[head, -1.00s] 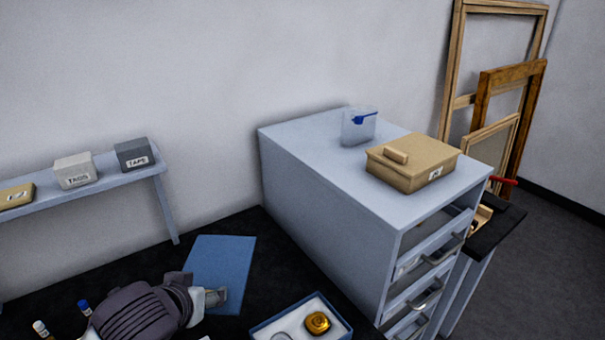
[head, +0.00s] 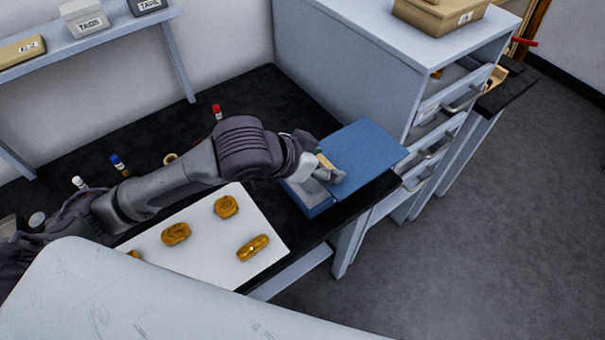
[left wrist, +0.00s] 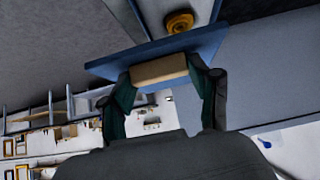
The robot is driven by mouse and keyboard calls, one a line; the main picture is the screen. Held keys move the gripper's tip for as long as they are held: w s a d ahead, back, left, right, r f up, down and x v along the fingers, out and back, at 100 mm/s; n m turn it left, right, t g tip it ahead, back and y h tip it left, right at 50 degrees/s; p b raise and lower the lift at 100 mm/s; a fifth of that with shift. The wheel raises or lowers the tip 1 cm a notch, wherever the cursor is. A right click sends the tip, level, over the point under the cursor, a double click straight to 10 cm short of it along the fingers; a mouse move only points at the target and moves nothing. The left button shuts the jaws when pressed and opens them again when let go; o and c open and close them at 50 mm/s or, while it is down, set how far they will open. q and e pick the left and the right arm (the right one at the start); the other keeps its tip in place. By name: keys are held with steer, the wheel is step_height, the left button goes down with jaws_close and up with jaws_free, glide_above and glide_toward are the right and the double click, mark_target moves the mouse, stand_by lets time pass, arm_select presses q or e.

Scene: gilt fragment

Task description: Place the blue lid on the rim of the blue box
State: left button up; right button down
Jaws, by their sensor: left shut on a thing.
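The blue lid (head: 366,146) is a flat panel with a tan grip block (head: 325,161). My left gripper (head: 329,174) is shut on this block. The lid also shows in the left wrist view (left wrist: 205,42), with the block (left wrist: 158,70) between the two fingers (left wrist: 160,92). The blue box (head: 318,210) stands near the table's front edge, under and to the left of the lid. The lid hides much of it, and a pale strip of its inside shows. I cannot tell whether lid and rim touch. My right gripper is not in view.
A white board (head: 205,262) with several gold fragments lies left of the box. A grey drawer cabinet (head: 365,75) stands close behind the lid. Small bottles, one red-capped (head: 217,112), stand on the black table. A gold piece (left wrist: 180,22) shows beyond the lid.

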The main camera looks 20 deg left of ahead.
arm_select(q)
steer(key=a+f, duration=0.1)
steer(key=a, duration=0.1)
steer(key=a+f, duration=0.2)
steer(key=a, duration=0.1)
steer(key=shift+w+a+f, duration=0.15)
steer(key=shift+a+f, duration=0.15)
step_height(320, 180, down, 3)
steer(key=shift+f+p, duration=0.2)
steer(key=shift+p, duration=0.15)
steer(key=shift+f, duration=0.15)
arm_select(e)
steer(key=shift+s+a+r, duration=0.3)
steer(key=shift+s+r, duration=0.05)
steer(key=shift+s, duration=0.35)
arm_select(q)
steer(key=o, duration=1.2)
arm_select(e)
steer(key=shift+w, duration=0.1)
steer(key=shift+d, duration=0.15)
